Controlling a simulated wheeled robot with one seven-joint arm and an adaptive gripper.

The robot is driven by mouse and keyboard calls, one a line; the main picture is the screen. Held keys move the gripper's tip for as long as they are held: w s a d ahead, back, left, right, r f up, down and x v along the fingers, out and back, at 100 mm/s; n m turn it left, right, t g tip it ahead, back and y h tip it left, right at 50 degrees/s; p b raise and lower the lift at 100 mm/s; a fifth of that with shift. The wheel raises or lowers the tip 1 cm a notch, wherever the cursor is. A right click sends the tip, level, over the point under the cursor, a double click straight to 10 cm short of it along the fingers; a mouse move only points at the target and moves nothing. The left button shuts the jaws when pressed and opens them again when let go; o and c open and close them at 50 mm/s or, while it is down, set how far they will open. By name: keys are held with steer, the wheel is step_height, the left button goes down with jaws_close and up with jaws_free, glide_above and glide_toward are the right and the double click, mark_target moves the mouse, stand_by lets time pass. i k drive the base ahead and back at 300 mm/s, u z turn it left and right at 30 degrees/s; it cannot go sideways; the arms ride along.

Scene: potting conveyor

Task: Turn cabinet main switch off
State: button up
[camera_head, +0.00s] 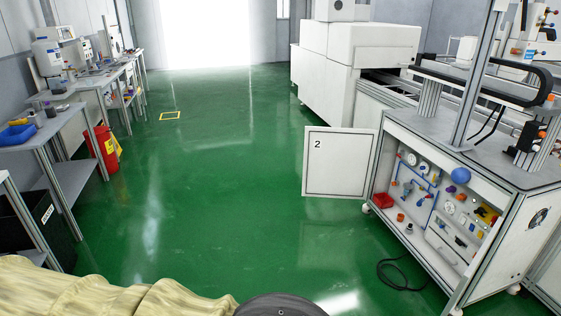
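An open cabinet (378,163) stands at the right under a machine table. Its white door (338,175), marked 2, is swung open to the left. Inside are gauges, blue piping and several small fittings. A yellow and red part (487,214) sits at the right end of the cabinet interior. It looks like a main switch, but it is too small to tell its position. My gripper is not in view; only covered and dark parts, apparently of my arm, show at the bottom edge.
A black cable (400,275) lies on the green floor in front of the cabinet. White machines (345,65) stand behind it. The floor in the middle is clear.

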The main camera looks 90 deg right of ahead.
mark_target(494, 219)
steer(key=u, duration=0.05)
steer(key=i, duration=0.1)
steer(key=z, duration=4.4)
steer(key=i, duration=1.65)
steer(key=k, duration=0.5)
steer(key=z, duration=0.95)
steer(key=i, duration=0.65)
steer(key=u, duration=0.65)
